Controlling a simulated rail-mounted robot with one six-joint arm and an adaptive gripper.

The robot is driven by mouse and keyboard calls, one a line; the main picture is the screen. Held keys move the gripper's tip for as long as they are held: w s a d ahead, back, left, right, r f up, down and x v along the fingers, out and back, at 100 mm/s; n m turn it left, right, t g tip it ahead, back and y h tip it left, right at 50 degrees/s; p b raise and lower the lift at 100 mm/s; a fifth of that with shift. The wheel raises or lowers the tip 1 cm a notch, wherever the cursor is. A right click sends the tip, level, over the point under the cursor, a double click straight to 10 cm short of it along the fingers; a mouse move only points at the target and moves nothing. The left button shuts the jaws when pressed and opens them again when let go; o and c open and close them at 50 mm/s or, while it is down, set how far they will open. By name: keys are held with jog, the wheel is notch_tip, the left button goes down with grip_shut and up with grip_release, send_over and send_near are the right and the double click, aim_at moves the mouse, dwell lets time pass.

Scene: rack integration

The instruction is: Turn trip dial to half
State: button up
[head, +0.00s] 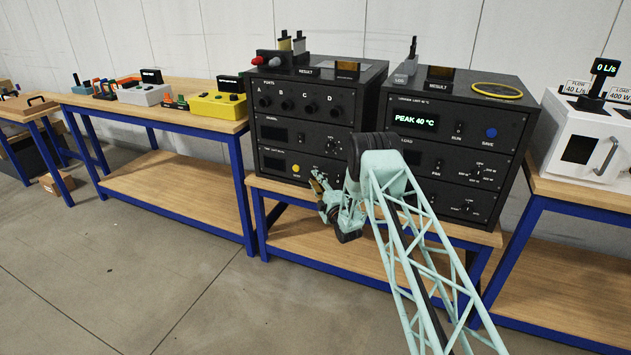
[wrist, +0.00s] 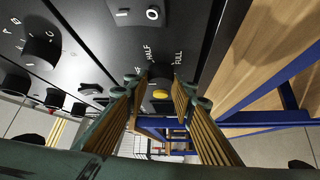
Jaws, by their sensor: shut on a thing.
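The trip dial (wrist: 160,72) is a small dark knob on the black panel in the wrist view, with the labels HALF and FULL printed beside it. My gripper (wrist: 161,82) is shut on the dial, one ribbed finger on each side. The fingers hide much of the knob, and I cannot make out where its pointer stands. In the head view my gripper (head: 318,184) is at the lowest panel of the left black rack (head: 262,134); there the arm hides the dial.
A yellow button (head: 296,168) is on the same panel, just left of my gripper; it also shows in the wrist view (wrist: 160,94). A rocker switch and other knobs are nearby. The right black rack (head: 455,140) stands close beside my arm. The floor in front is clear.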

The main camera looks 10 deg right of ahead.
jog(key=shift+f+m+t, duration=0.15)
jog(key=shift+m+t, duration=0.25)
jog(key=shift+m, duration=0.1)
jog(key=shift+f+m+t, duration=0.2)
jog(key=shift+m+t, duration=0.4)
jog(key=shift+m, duration=0.1)
jog(key=m+t+h, duration=0.1)
jog(key=m, duration=0.1)
jog(key=m+t+h, duration=0.1)
jog(key=m, duration=0.1)
jog(key=shift+a+f+t, duration=0.15)
jog(key=shift+f+t, duration=0.05)
jog(key=shift+t, duration=0.2)
jog(key=shift+w+a+f+m+t+h, duration=0.1)
jog(key=shift+m+t+h, duration=0.45)
jog(key=shift+m+h, duration=1.05)
jog(key=shift+w+a+m+t+h, duration=0.1)
jog(key=shift+m+t+h, duration=0.45)
jog(key=shift+m+h, duration=1)
jog(key=shift+w+a+m+g+h, duration=0.1)
jog(key=shift+m+g+h, duration=0.05)
jog(key=shift+m+h, duration=1.45)
jog(key=shift+w+m+g+h, duration=0.15)
jog(key=shift+m+h, duration=0.9)
jog(key=shift+m, duration=1)
jog(key=shift+s, duration=0.1)
jog(key=o, duration=0.8)
jog(key=shift+o, duration=0.2)
jog(key=shift+s+f, duration=0.1)
jog(key=shift+f, duration=0.05)
